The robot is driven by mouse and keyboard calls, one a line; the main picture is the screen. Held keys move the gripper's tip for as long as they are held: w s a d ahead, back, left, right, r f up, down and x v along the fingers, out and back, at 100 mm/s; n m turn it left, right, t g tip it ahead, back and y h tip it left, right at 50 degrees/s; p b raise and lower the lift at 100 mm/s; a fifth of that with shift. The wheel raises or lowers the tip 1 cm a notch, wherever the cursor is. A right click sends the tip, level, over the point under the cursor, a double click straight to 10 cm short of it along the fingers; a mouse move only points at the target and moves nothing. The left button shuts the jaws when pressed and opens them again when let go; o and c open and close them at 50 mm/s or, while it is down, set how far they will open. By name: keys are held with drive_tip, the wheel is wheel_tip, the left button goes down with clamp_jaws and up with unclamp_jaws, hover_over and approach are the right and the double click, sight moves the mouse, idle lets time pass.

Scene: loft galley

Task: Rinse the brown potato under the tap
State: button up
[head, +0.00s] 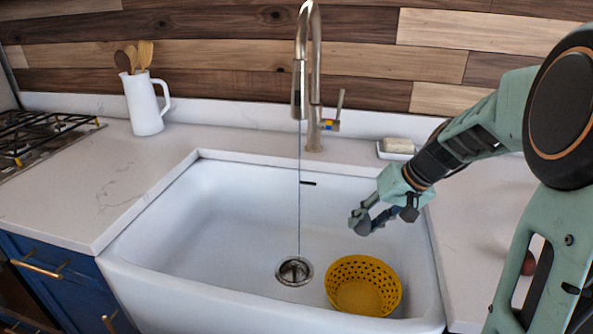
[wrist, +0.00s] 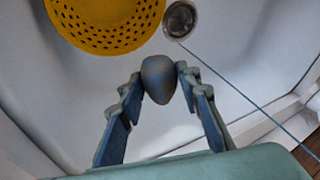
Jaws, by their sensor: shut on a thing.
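The brown potato (wrist: 158,78) shows in the wrist view as a smooth egg shape, dull brown with a bluish-grey cast. My gripper (wrist: 159,72) is shut on it, one fingertip on each side. In the head view my gripper (head: 362,220) hangs over the right part of the white sink, above and behind the yellow colander; the potato is hard to make out there. The tap (head: 302,80) stands behind the sink, and a thin stream of water (head: 299,190) falls from it to the drain (head: 294,271). The stream is left of my gripper, apart from it.
A yellow colander (head: 342,267) sits in the sink, right of the drain. A soap dish (head: 396,149) stands behind my arm. A white jug (head: 145,103) with wooden spoons is at the left. A reddish-brown thing (head: 528,263) is partly hidden by my arm. The sink's left side is clear.

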drive_tip(key=s+d+b, duration=0.2)
drive_tip(key=s+d, duration=0.1)
drive_tip(key=s, duration=0.2)
drive_tip(key=shift+s+d, duration=0.3)
drive_tip(key=shift+d, duration=0.1)
idle(1.3)
drive_tip(key=s+d+r+p, duration=0.1)
drive_tip(key=s+d+r, duration=0.2)
drive_tip(key=s+r, duration=0.1)
drive_tip(key=shift+p, duration=0.4)
idle(0.8)
drive_tip(key=w+a+f, duration=0.4)
drive_tip(key=a+f, duration=0.3)
wheel_tip(320, 180, up, 13)
drive_tip(key=s+p, duration=0.2)
drive_tip(key=p, duration=2.1)
drive_tip(key=shift+a, duration=0.3)
